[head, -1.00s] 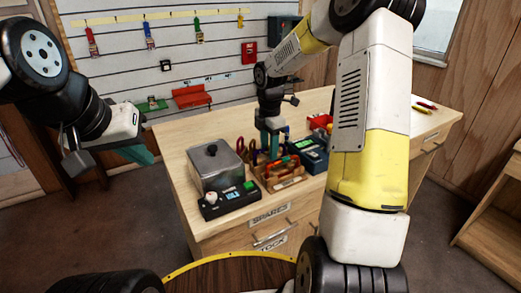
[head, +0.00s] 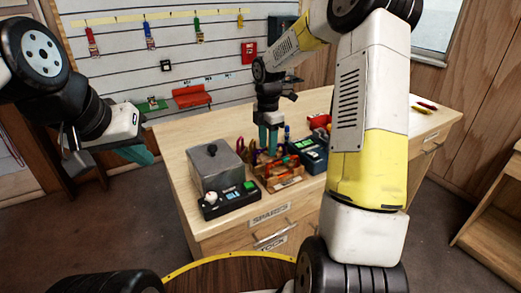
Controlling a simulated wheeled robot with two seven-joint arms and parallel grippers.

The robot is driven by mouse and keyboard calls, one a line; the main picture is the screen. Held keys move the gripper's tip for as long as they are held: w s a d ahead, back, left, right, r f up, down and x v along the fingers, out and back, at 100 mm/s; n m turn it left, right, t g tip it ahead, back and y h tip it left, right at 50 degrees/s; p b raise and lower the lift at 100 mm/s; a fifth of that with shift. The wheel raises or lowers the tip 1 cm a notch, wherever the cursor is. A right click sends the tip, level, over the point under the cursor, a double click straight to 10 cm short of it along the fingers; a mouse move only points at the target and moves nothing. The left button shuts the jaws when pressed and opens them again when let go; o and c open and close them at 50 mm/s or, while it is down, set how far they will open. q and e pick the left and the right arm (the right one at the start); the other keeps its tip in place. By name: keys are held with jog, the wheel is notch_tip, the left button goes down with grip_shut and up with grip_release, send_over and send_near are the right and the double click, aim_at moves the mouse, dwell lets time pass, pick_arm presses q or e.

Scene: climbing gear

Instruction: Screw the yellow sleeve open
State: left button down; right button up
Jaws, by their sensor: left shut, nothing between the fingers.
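I cannot make out a yellow sleeve; it is too small or hidden behind my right gripper. My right gripper (head: 269,146) points down over the wooden rack (head: 284,184) on the workbench, among small red and orange items. Its teal fingers are too small and overlapped to tell whether they are open or holding something. My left gripper (head: 142,155) is shut and empty, left of the workbench and clear of it.
Tools hang on the slatted wall.

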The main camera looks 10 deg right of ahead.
jog(key=shift+r, duration=0.85)
jog(key=shift+s+d, duration=0.25)
jog(key=shift+s, duration=0.45)
jog(key=shift+f, duration=1.45)
jog(key=shift+w+a, duration=0.35)
jog(key=shift+w, duration=0.35)
jog(key=shift+r, duration=0.1)
